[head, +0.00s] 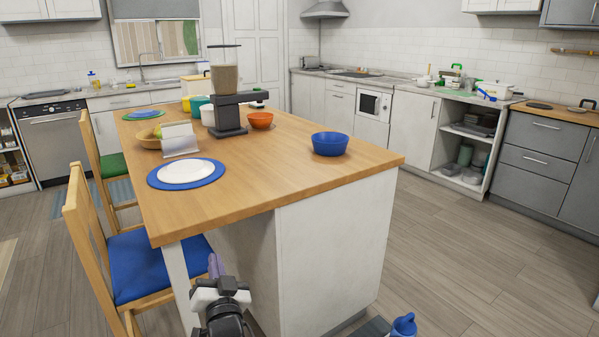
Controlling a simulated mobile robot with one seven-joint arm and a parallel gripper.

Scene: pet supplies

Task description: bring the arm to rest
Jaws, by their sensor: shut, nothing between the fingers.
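My gripper (215,267) shows at the bottom of the head view, left of centre. It is shut, with nothing seen held in it. It is beside the near left corner of the island, in front of the blue seat of the nearest chair (148,268). My dark and white wrist is just below it, and the rest of the arm is cut off by the lower edge.
The wooden-topped island (290,180) fills the middle. On it are a blue bowl (330,144), a white plate (186,171), an orange bowl (260,120) and a dark feeder-like appliance (228,112). A blue object (404,325) is on the floor. Floor at right is clear.

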